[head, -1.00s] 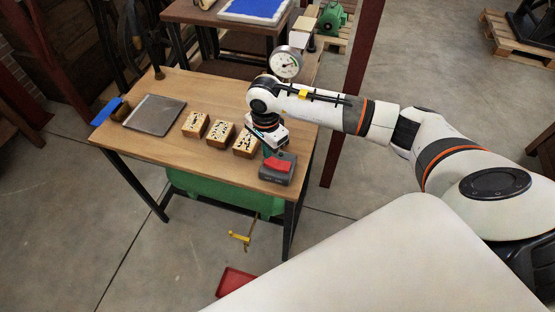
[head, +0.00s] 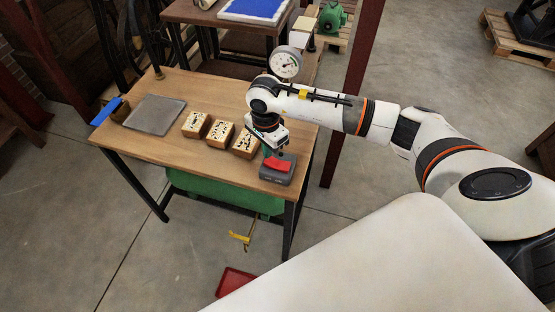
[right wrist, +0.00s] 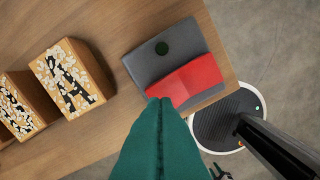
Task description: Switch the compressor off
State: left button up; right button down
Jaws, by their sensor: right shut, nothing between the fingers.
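The compressor switch is a grey box (head: 275,177) with a red rocker (head: 279,164), near the front right corner of the wooden table. In the right wrist view the red rocker (right wrist: 186,80) is tilted on the grey box (right wrist: 146,67), which has a dark green round spot. My right gripper (right wrist: 160,101) is shut and empty, its green fingertips at the rocker's near left edge; I cannot tell whether they touch. In the head view its fingers are mostly hidden behind the wrist, just above the switch. A pressure gauge (head: 285,64) stands behind my arm. My left gripper is out of view.
Several wooden blocks with black and white tops, one of them (head: 195,125), stand left of the switch. A grey plate (head: 155,114) and a blue-handled brush (head: 106,111) lie further left. A green tank (head: 220,192) sits under the table. A red post (head: 352,95) stands at right.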

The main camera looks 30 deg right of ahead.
jog(key=shift+f+b, duration=0.9)
jog(key=shift+f, duration=0.05)
dwell(0.8)
jog(key=shift+r+p, duration=1.9)
jog(key=shift+r, duration=1.6)
